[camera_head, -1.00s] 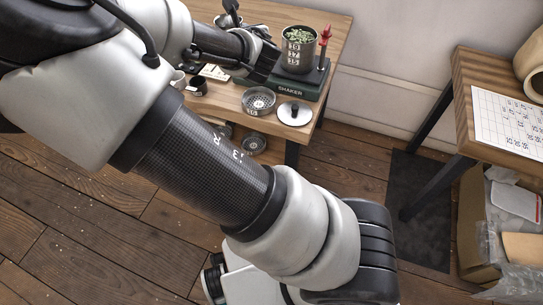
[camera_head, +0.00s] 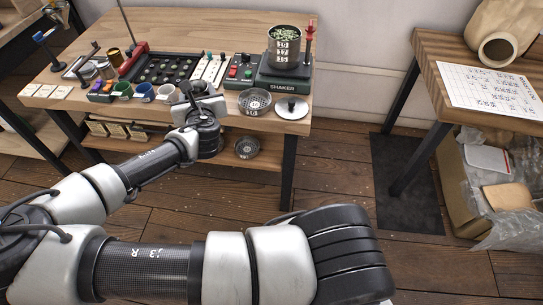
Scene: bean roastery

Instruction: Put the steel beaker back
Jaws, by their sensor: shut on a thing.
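My gripper (camera_head: 192,98) is at the front edge of the wooden workbench (camera_head: 222,117), to the right of the row of cups. It is shut on a small steel-grey thing that looks like the steel beaker (camera_head: 200,88). My wrist and fingers hide most of it, so I cannot tell whether it touches the bench or is upright.
The shaker (camera_head: 284,78) bears a steel sieve stack (camera_head: 285,47) with green beans, right of my gripper. A loose sieve (camera_head: 254,101) and a round lid (camera_head: 291,107) lie before it. Coloured cups (camera_head: 145,91) and a bean tray (camera_head: 163,69) are left and behind.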

